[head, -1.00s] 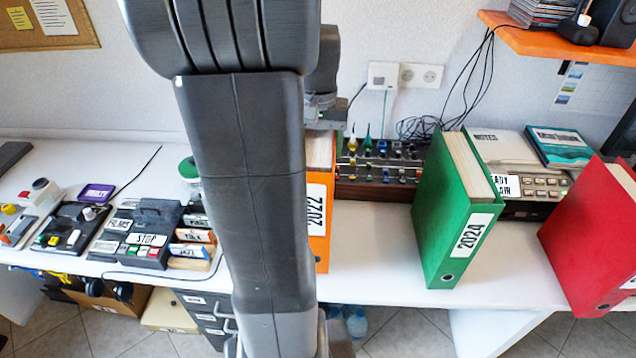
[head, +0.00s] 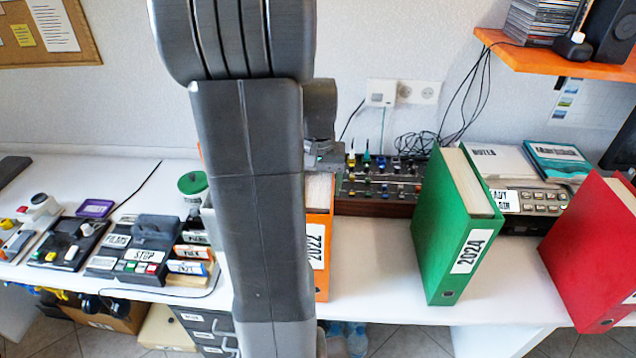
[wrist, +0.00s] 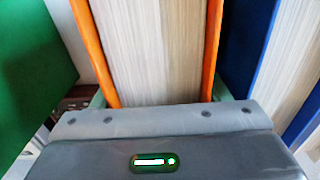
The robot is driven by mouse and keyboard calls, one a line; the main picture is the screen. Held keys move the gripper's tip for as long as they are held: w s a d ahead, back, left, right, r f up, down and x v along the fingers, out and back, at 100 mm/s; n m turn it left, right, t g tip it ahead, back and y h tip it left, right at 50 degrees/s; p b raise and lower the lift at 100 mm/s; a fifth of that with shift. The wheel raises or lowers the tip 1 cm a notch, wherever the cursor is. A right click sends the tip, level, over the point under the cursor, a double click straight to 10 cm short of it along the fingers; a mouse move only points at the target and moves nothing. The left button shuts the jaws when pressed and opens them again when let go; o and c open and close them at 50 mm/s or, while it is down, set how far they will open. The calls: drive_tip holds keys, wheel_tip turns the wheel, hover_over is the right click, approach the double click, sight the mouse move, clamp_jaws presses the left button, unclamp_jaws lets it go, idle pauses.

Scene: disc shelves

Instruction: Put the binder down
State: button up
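The orange binder labelled 2022 (head: 318,250) is upright above the white table, partly hidden behind my arm in the head view. Its bottom is low over the table; I cannot tell whether it touches. My gripper (head: 325,158) is at its top. In the wrist view, the gripper's greenish fingers (wrist: 160,98) sit against the outer sides of the two orange covers (wrist: 212,50), with the pale pages between them. The gripper appears shut on the binder.
A green 2024 binder (head: 455,225) stands to the right, with a red binder (head: 600,250) beyond it. A blue binder (wrist: 248,45) is close by in the wrist view. A knobbed device (head: 380,185) stands behind. Clear white table (head: 370,260) lies between the orange and green binders.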

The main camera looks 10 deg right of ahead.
wheel_tip(320, 180, up, 12)
drive_tip(key=shift+r, duration=0.15)
idle(0.6)
drive_tip(key=shift+c, duration=0.4)
